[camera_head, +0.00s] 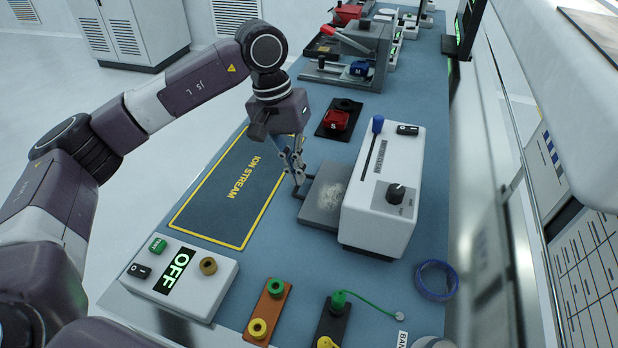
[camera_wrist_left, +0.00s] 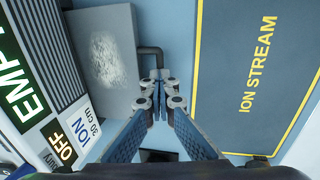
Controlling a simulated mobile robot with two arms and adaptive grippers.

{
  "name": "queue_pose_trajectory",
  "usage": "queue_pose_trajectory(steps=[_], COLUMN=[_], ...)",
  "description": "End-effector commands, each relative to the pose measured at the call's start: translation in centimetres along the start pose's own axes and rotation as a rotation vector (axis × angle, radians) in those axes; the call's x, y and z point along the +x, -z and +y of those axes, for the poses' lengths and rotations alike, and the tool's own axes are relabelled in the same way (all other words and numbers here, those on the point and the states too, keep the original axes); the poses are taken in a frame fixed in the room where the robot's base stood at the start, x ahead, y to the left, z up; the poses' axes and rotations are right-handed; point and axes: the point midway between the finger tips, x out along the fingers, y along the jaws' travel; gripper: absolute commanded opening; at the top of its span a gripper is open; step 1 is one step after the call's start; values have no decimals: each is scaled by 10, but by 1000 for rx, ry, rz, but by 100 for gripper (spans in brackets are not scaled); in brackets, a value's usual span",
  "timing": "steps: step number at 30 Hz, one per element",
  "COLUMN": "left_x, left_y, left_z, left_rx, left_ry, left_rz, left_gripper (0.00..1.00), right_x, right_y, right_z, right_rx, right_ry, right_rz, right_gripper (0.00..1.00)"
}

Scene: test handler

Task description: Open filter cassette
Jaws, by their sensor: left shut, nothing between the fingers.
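The filter cassette (camera_head: 322,203) is a flat grey plate with a pale dusty patch on top. It sticks out from the left side of the white ionizer unit (camera_head: 385,190). It also shows at the upper left of the left wrist view (camera_wrist_left: 82,22). A dark bent handle (camera_wrist_left: 150,50) is on its edge. My left gripper (camera_head: 298,180) is shut and empty, pointing down at the handle. Its fingertips (camera_wrist_left: 160,88) are close to the handle; I cannot tell whether they touch. My right gripper is not in view.
The ION STREAM mat (camera_head: 215,215) lies left of the cassette. A control box reading OFF (camera_head: 215,287) stands at the front left. Coloured plug blocks (camera_head: 268,308) and a blue coil (camera_head: 436,280) lie in front. A red-topped device (camera_head: 336,120) stands behind.

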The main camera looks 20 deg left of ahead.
Motion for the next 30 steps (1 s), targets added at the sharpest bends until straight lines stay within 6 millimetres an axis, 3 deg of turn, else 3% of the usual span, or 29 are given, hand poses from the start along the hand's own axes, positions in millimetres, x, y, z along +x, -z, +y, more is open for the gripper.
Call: queue_pose_trajectory(steps=[2,6,17,23,30], left_x=[5,5,3,-25,-78], left_y=[-3,-3,-3,-1,0], left_z=[-1,-1,-1,0,1], left_rx=[0,0,0,0,0], left_ry=[5,6,6,2,1], left_rz=[-12,-13,-13,-5,-2], left_gripper=[0,14,14,14,14], right_x=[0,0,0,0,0], right_y=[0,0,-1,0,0], right_z=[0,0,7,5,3], right_rx=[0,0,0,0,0], right_ry=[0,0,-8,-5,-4], right_rz=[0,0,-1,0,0], right_gripper=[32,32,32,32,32])
